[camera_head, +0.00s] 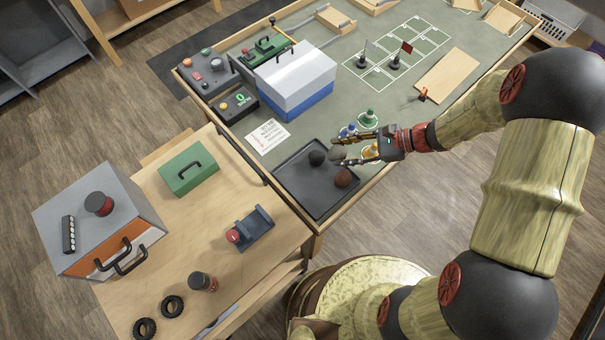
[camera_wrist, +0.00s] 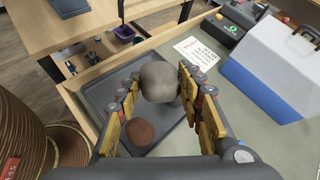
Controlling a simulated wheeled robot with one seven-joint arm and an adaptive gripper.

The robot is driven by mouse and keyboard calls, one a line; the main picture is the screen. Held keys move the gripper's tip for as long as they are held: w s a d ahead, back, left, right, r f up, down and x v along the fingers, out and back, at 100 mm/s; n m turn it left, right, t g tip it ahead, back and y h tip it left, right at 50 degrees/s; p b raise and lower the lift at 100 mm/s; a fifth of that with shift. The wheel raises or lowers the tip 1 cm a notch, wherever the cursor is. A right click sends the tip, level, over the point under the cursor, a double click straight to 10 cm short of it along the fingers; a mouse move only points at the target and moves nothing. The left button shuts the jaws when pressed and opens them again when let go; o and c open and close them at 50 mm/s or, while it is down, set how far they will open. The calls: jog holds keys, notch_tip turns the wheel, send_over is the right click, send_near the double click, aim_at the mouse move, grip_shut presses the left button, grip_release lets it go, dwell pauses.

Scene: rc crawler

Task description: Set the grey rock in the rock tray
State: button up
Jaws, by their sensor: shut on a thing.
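The grey rock (camera_head: 338,154) is between my gripper's fingertips (camera_head: 345,150), above the black rock tray (camera_head: 314,190). In the wrist view, my gripper (camera_wrist: 166,100) is shut on this rounded grey rock (camera_wrist: 160,82), with the tray (camera_wrist: 97,97) below and behind it. A brown rock (camera_head: 345,178) lies in the tray's right part; it also shows in the wrist view (camera_wrist: 140,132).
A printed card (camera_head: 267,136) and a blue-and-white box (camera_head: 290,82) are beyond the tray. The near and left parts of the tray floor are bare.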

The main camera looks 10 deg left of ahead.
jog(key=s+r+b+x, duration=0.1)
jog(key=b+x, duration=0.2)
jog(key=x, duration=0.7)
jog(key=b, duration=0.1)
send_over(297, 175)
jog(key=f, duration=0.4)
jog(key=shift+d+f, duration=0.35)
jog(key=shift+f, duration=0.05)
jog(key=shift+a+f+b, duration=0.2)
jog(key=shift+f+b, duration=0.25)
jog(key=shift+f, duration=0.55)
jog(key=shift+a+f+b, duration=0.2)
jog(key=shift+f+b, duration=0.25)
jog(key=shift+f, duration=0.55)
jog(key=shift+f, duration=0.15)
jog(key=o, duration=1.2)
jog(key=shift+o, duration=0.6)
